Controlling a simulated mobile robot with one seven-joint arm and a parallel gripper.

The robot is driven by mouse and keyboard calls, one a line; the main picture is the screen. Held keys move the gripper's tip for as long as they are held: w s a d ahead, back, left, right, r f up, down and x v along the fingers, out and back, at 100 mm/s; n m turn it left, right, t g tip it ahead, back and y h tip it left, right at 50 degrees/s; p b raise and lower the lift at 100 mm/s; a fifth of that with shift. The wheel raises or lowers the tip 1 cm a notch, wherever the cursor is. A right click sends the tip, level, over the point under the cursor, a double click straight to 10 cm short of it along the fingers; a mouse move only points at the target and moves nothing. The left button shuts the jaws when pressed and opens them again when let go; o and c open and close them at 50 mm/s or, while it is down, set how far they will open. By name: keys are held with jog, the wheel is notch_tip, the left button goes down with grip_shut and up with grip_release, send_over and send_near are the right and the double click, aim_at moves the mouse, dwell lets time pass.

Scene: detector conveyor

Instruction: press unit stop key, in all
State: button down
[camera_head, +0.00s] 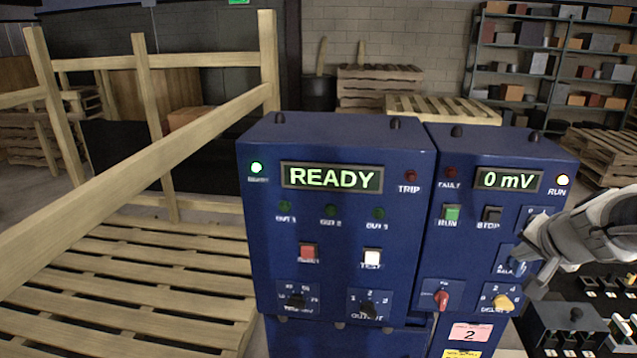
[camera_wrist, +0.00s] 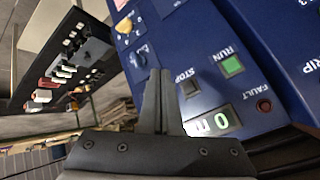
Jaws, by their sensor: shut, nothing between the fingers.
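The stop key (camera_head: 491,214) is a dark square button on the right blue unit (camera_head: 455,255), beside the green RUN key (camera_head: 451,213). In the wrist view the stop key (camera_wrist: 189,88) lies just right of my fingers, under its STOP label. My gripper (camera_wrist: 160,72) is shut and empty, its fingertips pointing at the panel a little to the side of the key. In the head view my gripper comes in from the right, in front of the unit's right part, covering some controls. Whether the fingertips touch the panel I cannot tell.
The left blue unit (camera_head: 335,230) shows READY. Red (camera_head: 441,299) and yellow (camera_head: 502,303) knobs sit below. A wooden rail (camera_head: 150,165) stands left.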

jog(key=p, duration=0.1)
send_near(495, 223)
jog(key=shift+w+d+f, duration=0.2)
jog(key=shift+w+f, duration=0.2)
jog(key=shift+f, duration=0.4)
jog(key=shift+w+d+f, duration=0.2)
jog(key=shift+w+f, duration=0.2)
jog(key=shift+f, duration=0.4)
jog(key=shift+w+d+f, duration=0.2)
jog(key=shift+w+f, duration=0.2)
jog(key=shift+f, duration=0.4)
jog(key=shift+w, duration=0.15)
jog(key=shift+w+d, duration=0.1)
jog(key=shift+w, duration=0.15)
jog(key=shift+w+d, duration=0.1)
jog(key=shift+w, duration=0.4)
dwell(0.7)
jog(key=shift+s, duration=0.15)
jog(key=shift+s+a+b, duration=0.2)
jog(key=shift+s+b, duration=0.2)
jog(key=shift+s, duration=0.35)
